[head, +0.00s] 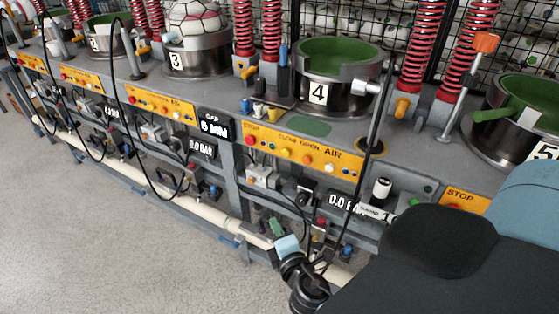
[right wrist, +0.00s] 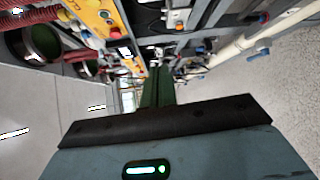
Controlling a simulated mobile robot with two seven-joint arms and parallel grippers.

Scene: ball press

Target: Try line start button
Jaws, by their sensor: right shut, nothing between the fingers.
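A yellow button panel (head: 300,153) marked STOP, CLOSE, OPEN and AIR runs along the bench front below the press numbered 4. It carries red, orange and yellow buttons. Part of a yellow panel (right wrist: 92,18) also shows in the right wrist view. No button has a readable "start" label. A small green round button (head: 414,202) sits lower right on the bench front. My right gripper (head: 274,224) is low in front of the bench, below the panel. Its green fingers (right wrist: 158,88) are shut and empty; contact cannot be told. My left gripper is out of view.
Presses with green bowls (head: 340,52) and red springs (head: 420,45) line the bench top. Black cables hang before the front. A cream pipe (head: 205,212) runs low along it. The grey floor (head: 110,240) is clear at the left.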

